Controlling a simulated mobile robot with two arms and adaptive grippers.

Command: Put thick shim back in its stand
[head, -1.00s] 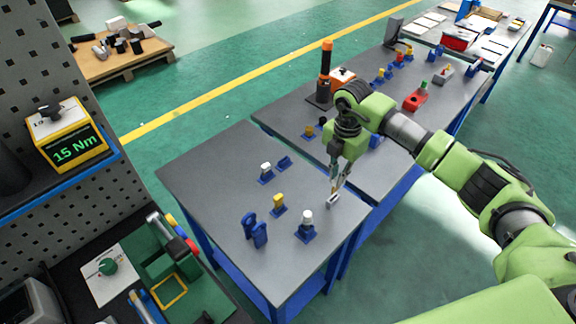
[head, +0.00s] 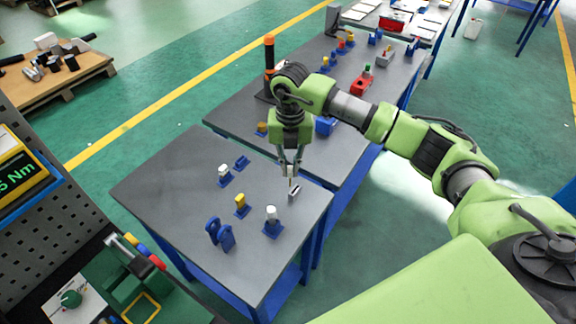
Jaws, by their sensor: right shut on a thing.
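A small grey metal piece (head: 294,194), which looks like the thick shim, is at the right part of the near grey table. My right gripper (head: 291,174) points down over it and is shut on it, with its narrow fingers at the piece's upper end. I cannot tell whether the piece touches the table. A blue stand with two upright plates (head: 227,238) is at the table's near left. A low blue stand (head: 242,162) with nothing visible in it is farther back. I cannot tell which one is the shim's. My left gripper is out of view.
Blue stands with a white-topped piece (head: 271,213), a yellow piece (head: 240,202) and another white piece (head: 223,170) stand on the same table. A second table behind holds an orange-topped post (head: 269,53) and a red block (head: 362,82). The near table's left part is clear.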

